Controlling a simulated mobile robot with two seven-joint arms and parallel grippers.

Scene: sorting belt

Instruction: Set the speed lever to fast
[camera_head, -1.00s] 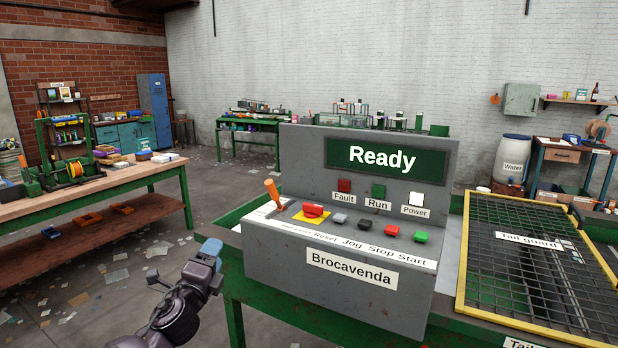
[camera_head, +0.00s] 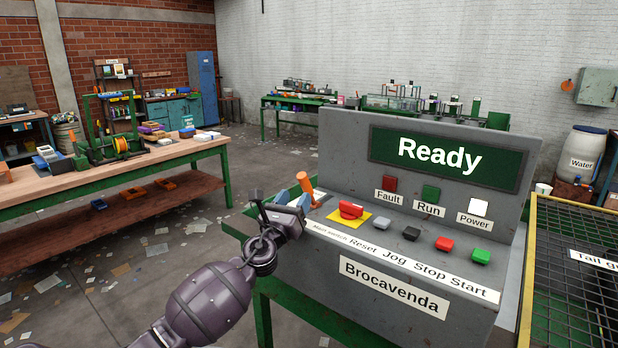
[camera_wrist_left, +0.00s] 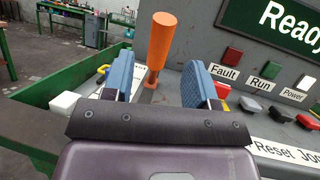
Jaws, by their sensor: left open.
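The speed lever has an orange handle (camera_head: 306,184) and stands at the left end of the grey control console (camera_head: 330,240). In the left wrist view the orange handle (camera_wrist_left: 160,45) rises between the two blue finger pads, tilted slightly to the right at its top. My left gripper (camera_head: 279,199) is open at the console's left edge, close to the lever; its pads (camera_wrist_left: 160,85) stand apart on either side of the handle, with visible gaps. Markings for the lever's positions are not readable. My right gripper is not in view.
Right of the lever are a red main switch (camera_head: 351,210) on a yellow plate and grey, black, red and green buttons (camera_head: 481,256). The display (camera_head: 445,158) reads Ready. A yellow-framed guard (camera_head: 580,270) lies at the right. A workbench (camera_head: 120,175) stands at the left.

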